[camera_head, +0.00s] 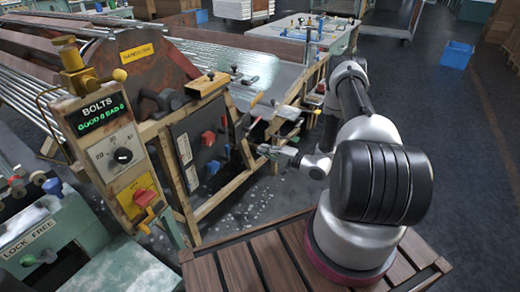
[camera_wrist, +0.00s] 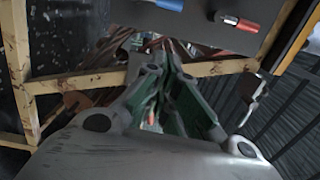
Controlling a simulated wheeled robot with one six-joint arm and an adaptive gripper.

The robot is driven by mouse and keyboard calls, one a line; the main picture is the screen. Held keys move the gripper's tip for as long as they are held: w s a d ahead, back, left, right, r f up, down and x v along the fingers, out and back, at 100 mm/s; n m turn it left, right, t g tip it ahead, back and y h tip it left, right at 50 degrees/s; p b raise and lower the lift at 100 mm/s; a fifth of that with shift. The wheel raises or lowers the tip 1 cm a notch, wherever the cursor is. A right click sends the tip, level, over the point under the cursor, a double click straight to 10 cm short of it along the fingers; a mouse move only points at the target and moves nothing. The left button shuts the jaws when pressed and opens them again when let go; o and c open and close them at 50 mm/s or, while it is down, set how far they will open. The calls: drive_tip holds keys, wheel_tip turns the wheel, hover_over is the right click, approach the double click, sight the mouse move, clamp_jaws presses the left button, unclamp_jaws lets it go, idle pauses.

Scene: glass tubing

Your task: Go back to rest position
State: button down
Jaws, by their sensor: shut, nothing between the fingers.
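My gripper (camera_head: 268,150) is at the end of my arm in the head view, beside the wooden frame of the machine and pointing left toward it. In the wrist view my gripper (camera_wrist: 165,72) shows its fingers close together, with nothing between them. The yellow-edged frame bar (camera_wrist: 90,82) lies behind the fingers in that view. I cannot tell whether the fingertips touch the frame. My arm reaches out from the base on the slatted wooden platform (camera_head: 240,262).
The machine's dark panel (camera_head: 203,142) carries red and blue knobs. A BOLTS control box (camera_head: 118,150) stands to its left, above a green LOCK FREE unit (camera_head: 45,235). Glass tubes (camera_head: 215,55) lie behind. Open floor (camera_head: 440,130) is at the right, with a blue bin (camera_head: 457,55).

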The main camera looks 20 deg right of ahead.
idle(0.4)
drive_tip(key=s+a+f+m+g+y, duration=0.25)
drive_tip(key=s+a+g, duration=0.3)
drive_tip(key=s, duration=0.45)
drive_tip(key=s+d+r+n+g, duration=0.1)
drive_tip(key=s+r+n+g, duration=0.1)
drive_tip(key=s+r+g, duration=0.65)
drive_tip(key=s+d+r+n+g+h, duration=0.1)
drive_tip(key=s+d+r+n+h, duration=0.2)
drive_tip(key=r, duration=0.5)
drive_tip(key=s+d+r+n+g+h, duration=0.1)
drive_tip(key=s+d+r+n+h, duration=0.1)
drive_tip(key=s+r+h, duration=0.45)
drive_tip(key=s+d+r+n+g+h, duration=0.1)
drive_tip(key=s+d+r+n+h, duration=0.15)
drive_tip(key=r, duration=0.75)
drive_tip(key=s+r+n+t+h, duration=0.1)
drive_tip(key=s+r+n+t, duration=0.1)
drive_tip(key=r, duration=0.4)
drive_tip(key=s+a+r+n+t+h, duration=0.1)
drive_tip(key=s+r+n+t, duration=0.1)
drive_tip(key=r+t, duration=0.3)
drive_tip(key=v, duration=0.2)
drive_tip(key=shift+r, duration=0.35)
